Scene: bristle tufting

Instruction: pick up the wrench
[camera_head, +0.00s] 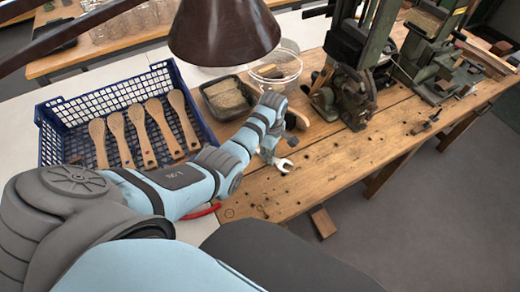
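The wrench (284,166) shows as a small silver open-ended head on the wooden workbench (340,160), at its front left part. The rest of it is hidden behind my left gripper. My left gripper (277,156) points down at the bench, right at the wrench head. The fingertips are small and partly covered by my own wrist, so I cannot tell whether they are closed on the wrench or only beside it. My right gripper is not in view.
A blue crate (62,113) with several wooden brush handles stands left of my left arm. A dark tray (228,97) and a clear tub (275,70) sit behind my wrist. A brown lamp shade (222,32) hangs above. Green machines (350,85) stand at the back right.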

